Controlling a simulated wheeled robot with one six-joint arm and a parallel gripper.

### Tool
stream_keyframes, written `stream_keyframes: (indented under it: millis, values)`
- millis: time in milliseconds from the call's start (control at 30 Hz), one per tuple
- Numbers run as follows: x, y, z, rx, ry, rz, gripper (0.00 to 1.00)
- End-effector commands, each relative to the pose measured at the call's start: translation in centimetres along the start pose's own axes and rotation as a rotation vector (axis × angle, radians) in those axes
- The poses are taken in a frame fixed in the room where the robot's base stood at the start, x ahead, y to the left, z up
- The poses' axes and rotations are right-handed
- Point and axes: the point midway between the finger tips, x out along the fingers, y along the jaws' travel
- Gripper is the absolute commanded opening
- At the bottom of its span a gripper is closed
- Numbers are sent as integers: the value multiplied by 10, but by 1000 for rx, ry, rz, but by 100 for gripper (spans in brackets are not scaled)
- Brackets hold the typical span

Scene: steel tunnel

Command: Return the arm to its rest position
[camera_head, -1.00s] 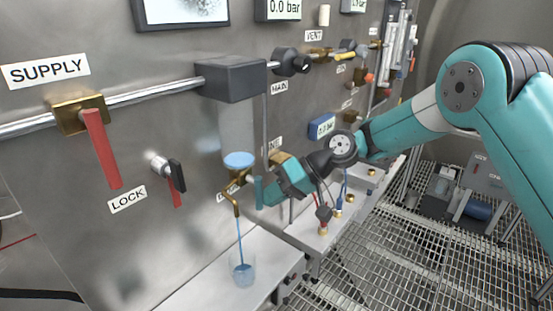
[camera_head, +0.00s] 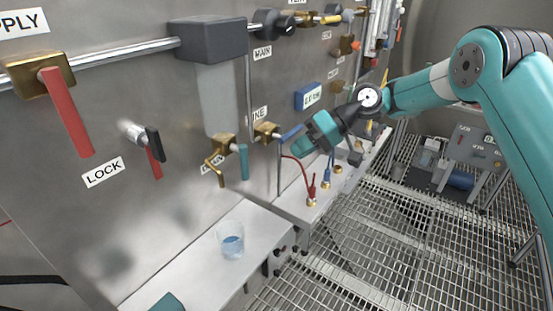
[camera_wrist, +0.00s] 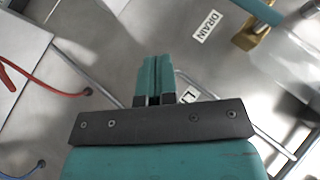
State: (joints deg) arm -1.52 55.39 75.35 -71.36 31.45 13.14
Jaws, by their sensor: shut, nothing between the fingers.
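My gripper (camera_head: 304,146) is in the air in front of the steel panel, right of the drain valve's teal handle (camera_head: 243,162) and apart from it. In the wrist view its two teal fingers (camera_wrist: 154,70) are together with nothing between them. My teal arm reaches in from the right, bent at a raised elbow. The drain handle hangs down beside its brass body and spout (camera_head: 214,172). No stream runs from the spout.
A clear cup (camera_head: 231,240) with blue liquid stands on the grey shelf (camera_head: 185,272) below the spout. Red and blue hoses (camera_head: 309,180) rise near my gripper. A red supply lever (camera_head: 67,112) hangs at left. Grating floor (camera_head: 400,235) lies open at right.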

Motion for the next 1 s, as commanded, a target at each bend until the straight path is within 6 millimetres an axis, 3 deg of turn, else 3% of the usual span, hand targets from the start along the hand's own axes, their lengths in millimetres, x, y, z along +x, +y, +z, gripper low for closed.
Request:
stream_keyframes:
  millis: [200, 600, 667, 800, 867, 1000]
  values:
    - [-12, 9, 2, 0, -1, 0, 0]
    - [-13, 1, 1, -4, -5, 9, 0]
    - [-16, -10, 0, -7, -11, 25, 0]
    - [-27, -57, 10, -7, -35, 108, 0]
    - [-33, -82, 21, -3, -51, 154, 0]
    - [-44, -135, 63, 0, -89, 265, 0]
